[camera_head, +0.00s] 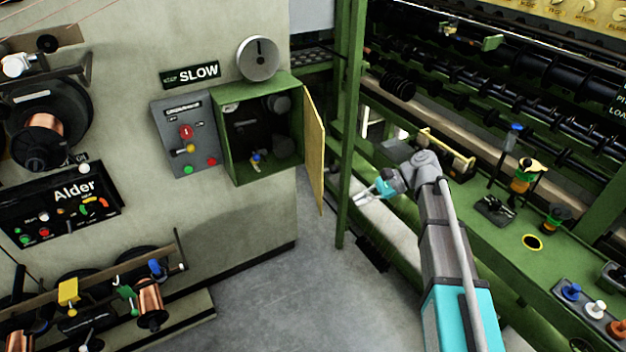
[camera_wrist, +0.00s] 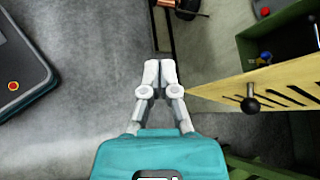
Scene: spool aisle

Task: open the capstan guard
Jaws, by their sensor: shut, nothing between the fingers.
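The yellow panel (camera_head: 314,145), which looks like the capstan guard, stands swung out at the right side of a green wall box (camera_head: 229,146). The box front is open and its dark inside shows. In the wrist view the panel (camera_wrist: 287,84) has dark slots and a black knob (camera_wrist: 250,105); its free end lies just right of my fingers. My gripper (camera_head: 358,199) is shut and empty, to the right of the panel and beyond a green post in the head view. In the wrist view my gripper (camera_wrist: 160,68) points over the grey floor, apart from the knob.
A green post (camera_head: 348,125) rises between the panel and my arm. A green bench (camera_head: 490,225) with tools and coloured knobs lies at the right. A grey control panel (camera_head: 186,135) is left of the box. Grey floor (camera_head: 290,290) is clear below.

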